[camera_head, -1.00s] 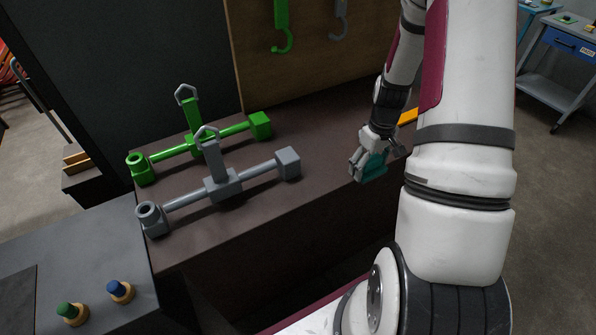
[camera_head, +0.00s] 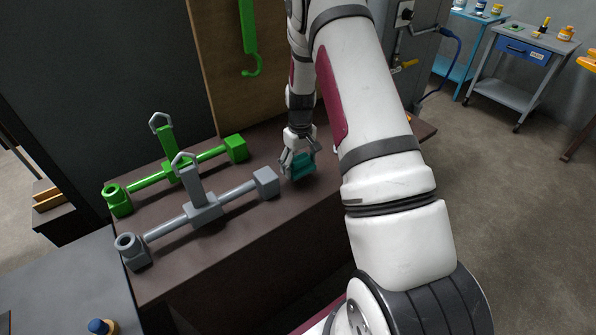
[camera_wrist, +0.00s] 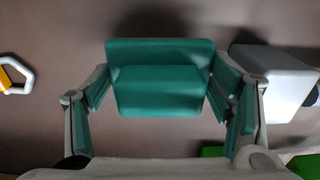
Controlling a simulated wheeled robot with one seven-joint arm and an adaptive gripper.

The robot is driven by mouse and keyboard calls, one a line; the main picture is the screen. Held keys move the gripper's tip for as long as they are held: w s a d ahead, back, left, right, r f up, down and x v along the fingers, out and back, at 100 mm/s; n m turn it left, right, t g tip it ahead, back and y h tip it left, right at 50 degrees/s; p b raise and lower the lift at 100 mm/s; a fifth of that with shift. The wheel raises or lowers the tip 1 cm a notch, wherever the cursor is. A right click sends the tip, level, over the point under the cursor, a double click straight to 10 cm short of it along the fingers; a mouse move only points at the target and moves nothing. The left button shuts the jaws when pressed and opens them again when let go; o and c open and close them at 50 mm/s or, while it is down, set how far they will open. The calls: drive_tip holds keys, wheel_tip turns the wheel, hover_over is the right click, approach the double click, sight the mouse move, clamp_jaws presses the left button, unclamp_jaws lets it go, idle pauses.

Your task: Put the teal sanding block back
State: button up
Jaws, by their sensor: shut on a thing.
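The teal sanding block (camera_head: 303,166) is between the fingers of my gripper (camera_head: 298,168), which is shut on it over the dark brown bench top. In the wrist view the block (camera_wrist: 160,78) fills the middle, with a finger of my gripper (camera_wrist: 160,95) on each side. I cannot tell whether the block touches the bench. The grey fork frame (camera_head: 204,207) lies just left of my gripper, its square end block closest. The green fork frame (camera_head: 172,172) lies behind the grey one.
A green hook (camera_head: 248,40) hangs on the brown back board. In the wrist view a pale block (camera_wrist: 275,85) is close on the right, and a yellow-and-white ring (camera_wrist: 14,76) is at the left. A blue-topped peg (camera_head: 101,327) stands on the grey table at lower left.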

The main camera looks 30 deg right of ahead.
sight(298, 171)
drive_tip(key=shift+w+a+f, duration=0.15)
drive_tip(key=shift+w+f, duration=0.1)
drive_tip(key=shift+f, duration=0.1)
drive_tip(key=shift+f+p, duration=0.45)
drive_tip(key=shift+f, duration=0.95)
drive_tip(key=shift+f, duration=0.2)
drive_tip(key=o, duration=1.6)
drive_tip(key=shift+o, duration=0.2)
drive_tip(key=shift+r, duration=0.15)
